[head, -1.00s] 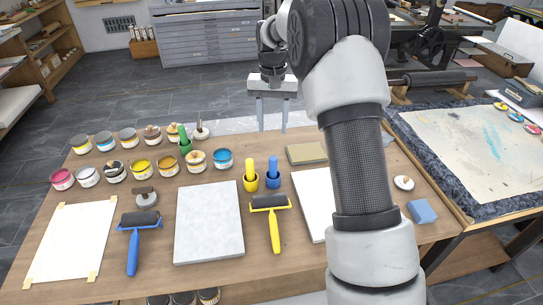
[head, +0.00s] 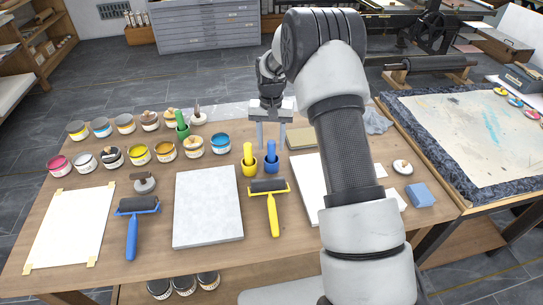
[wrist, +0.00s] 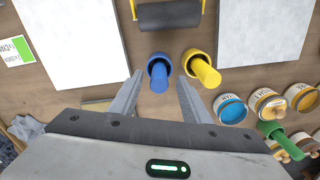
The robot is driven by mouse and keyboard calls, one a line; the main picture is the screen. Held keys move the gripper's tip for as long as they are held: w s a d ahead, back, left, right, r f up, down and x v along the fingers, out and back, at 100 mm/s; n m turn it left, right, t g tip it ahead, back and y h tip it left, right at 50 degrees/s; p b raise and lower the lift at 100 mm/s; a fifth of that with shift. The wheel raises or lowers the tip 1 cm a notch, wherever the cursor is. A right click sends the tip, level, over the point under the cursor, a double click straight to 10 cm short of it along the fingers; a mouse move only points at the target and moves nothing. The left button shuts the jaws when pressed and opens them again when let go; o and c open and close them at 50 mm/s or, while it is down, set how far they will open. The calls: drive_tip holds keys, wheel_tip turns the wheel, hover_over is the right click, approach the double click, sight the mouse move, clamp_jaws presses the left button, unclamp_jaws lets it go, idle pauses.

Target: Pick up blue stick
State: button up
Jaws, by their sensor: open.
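The blue stick (head: 271,150) stands in a small blue cup (head: 271,167) on the wooden table, right of the yellow stick in its yellow cup (head: 250,168). In the wrist view the blue stick (wrist: 158,82) shows between my fingertips, rising from the blue cup (wrist: 152,62). My gripper (head: 271,143) is open and points down, empty, by the blue stick. In the head view the fingers sit just behind and above it. I cannot tell their exact height over the stick.
A yellow roller (head: 270,205) lies in front of the cups, beside a grey slab (head: 208,208). Paint tins (head: 220,144) and a green stick (head: 181,122) stand to the left. A flat olive block (head: 302,138) lies just right of my fingers.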

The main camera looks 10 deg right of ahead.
sight(272, 150)
wheel_tip(272, 150, down, 4)
drive_tip(key=shift+d+r, duration=0.1)
clamp_jaws()
